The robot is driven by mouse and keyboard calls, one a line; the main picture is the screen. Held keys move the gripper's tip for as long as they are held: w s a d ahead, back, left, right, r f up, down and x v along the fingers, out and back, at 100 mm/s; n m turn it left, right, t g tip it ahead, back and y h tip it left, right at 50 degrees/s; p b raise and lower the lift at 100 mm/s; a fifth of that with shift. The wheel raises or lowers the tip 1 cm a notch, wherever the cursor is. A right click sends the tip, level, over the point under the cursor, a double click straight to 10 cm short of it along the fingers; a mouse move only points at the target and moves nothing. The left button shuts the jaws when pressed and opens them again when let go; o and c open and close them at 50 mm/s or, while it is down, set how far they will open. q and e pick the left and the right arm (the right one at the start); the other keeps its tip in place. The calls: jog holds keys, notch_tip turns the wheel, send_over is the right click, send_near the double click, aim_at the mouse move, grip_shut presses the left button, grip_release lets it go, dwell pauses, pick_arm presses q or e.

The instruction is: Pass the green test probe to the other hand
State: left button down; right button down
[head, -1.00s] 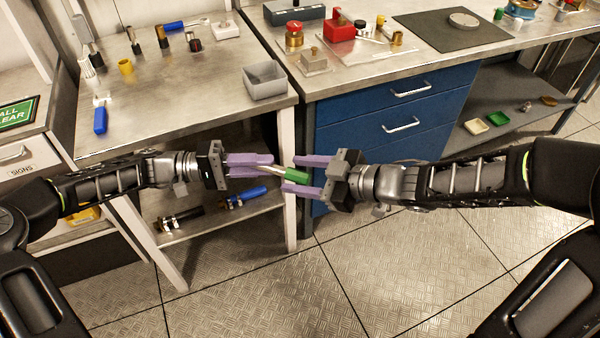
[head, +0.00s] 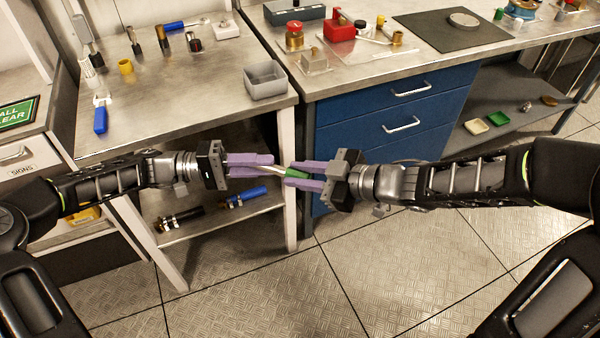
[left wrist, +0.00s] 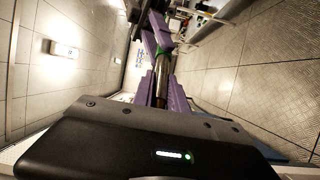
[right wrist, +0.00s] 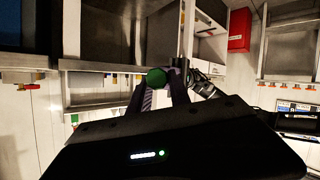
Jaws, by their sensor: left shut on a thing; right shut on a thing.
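The green test probe, with a green handle (head: 297,173) and a metal shaft (head: 268,168), is held in the air between my two grippers in front of the benches. My left gripper (head: 272,165) is shut on the metal shaft. My right gripper (head: 288,173) is shut on the green handle. In the left wrist view the shaft (left wrist: 162,78) runs between the purple fingers. In the right wrist view the round green end of the probe (right wrist: 156,78) shows at the fingers. Part of the handle is hidden by the right fingers.
The left bench (head: 190,95) carries a grey bin (head: 265,80) and several small tools. A blue-drawer bench (head: 400,110) stands behind my right gripper. A lower shelf (head: 215,215) holds a black probe (head: 180,217) and a blue one (head: 243,197). The floor in front is clear.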

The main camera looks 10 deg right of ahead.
pick_arm(q)
jog(key=c, duration=1.3)
grip_release()
jog(key=shift+o, duration=0.2)
jog(key=w+a, duration=0.1)
jog(key=a, duration=1.1)
